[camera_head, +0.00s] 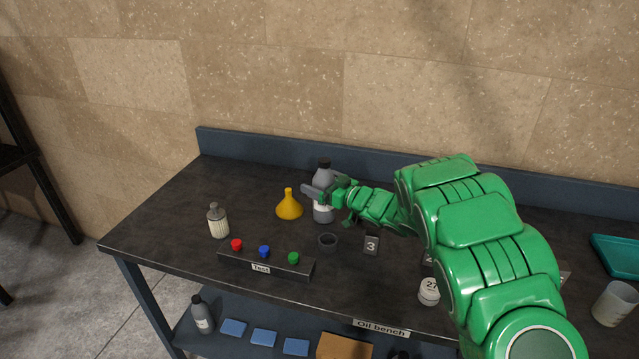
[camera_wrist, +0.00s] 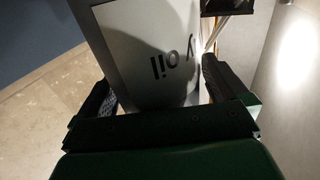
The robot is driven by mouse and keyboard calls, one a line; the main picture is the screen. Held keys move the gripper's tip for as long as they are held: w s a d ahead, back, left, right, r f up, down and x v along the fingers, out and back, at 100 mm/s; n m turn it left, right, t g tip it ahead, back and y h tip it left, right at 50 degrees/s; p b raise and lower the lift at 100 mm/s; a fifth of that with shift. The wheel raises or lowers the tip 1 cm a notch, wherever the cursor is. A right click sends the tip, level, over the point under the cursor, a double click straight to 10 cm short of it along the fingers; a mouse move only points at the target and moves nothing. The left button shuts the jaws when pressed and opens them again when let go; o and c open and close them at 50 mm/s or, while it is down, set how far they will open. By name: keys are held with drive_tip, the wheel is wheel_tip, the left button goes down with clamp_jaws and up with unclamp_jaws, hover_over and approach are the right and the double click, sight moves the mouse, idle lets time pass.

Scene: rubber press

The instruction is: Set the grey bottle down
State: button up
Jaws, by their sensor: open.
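The grey bottle (camera_head: 323,178) has a black cap and stands upright on the dark bench top (camera_head: 165,215) near its back edge. My gripper (camera_head: 316,190) is at the bottle with one finger on either side of its body. In the wrist view the bottle (camera_wrist: 165,30) fills the space between the fingers, its pale label reading partly "y oil". The gripper (camera_wrist: 158,80) is open around the bottle, with the fingers spread. Whether a finger touches the bottle is too small to tell. The bottle's base is partly hidden by its dim surroundings.
A yellow funnel (camera_head: 289,205) stands just left of the bottle. A back rail (camera_head: 260,147) runs behind. The bench's left end is clear.

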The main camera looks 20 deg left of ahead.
sight(329, 165)
drive_tip(key=v, duration=0.5)
drive_tip(key=r, duration=0.7)
drive_tip(key=shift+w+a, duration=0.1)
drive_tip(key=shift+a, duration=0.1)
idle(4.6)
